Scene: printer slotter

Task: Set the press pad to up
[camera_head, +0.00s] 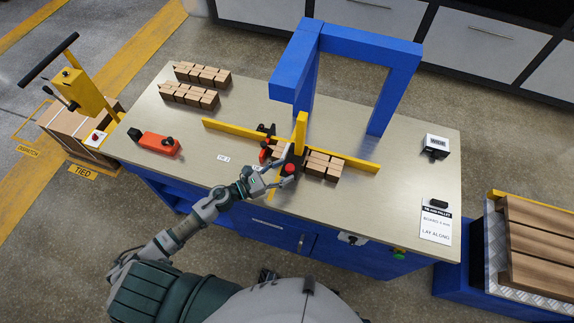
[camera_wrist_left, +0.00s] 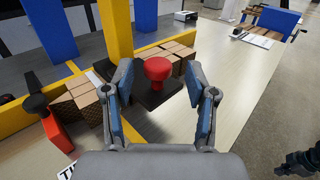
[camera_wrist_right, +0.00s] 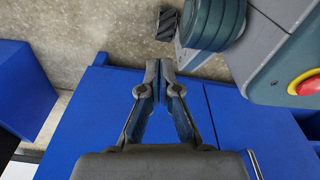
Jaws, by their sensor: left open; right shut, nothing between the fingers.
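A red knob (camera_head: 289,168) stands on a dark pad at the yellow fence, at the middle of the table. In the left wrist view the red knob (camera_wrist_left: 158,69) is upright on the dark pad (camera_wrist_left: 157,94). I take this to be the press pad. My left gripper (camera_head: 275,177) is open, with its fingers on either side of the knob in the left wrist view; I cannot tell whether they touch it. My right gripper (camera_wrist_right: 160,64) is shut and empty over a blue surface (camera_wrist_right: 235,115) in the right wrist view.
A yellow fence (camera_head: 350,163) crosses the table (camera_head: 400,190) under a blue gantry (camera_head: 368,45). Wooden blocks (camera_head: 323,166) sit beside the pad. A red-handled clamp (camera_wrist_left: 53,126) is left of it. An orange tool (camera_head: 155,143) lies at the left; the table's right side is mostly clear.

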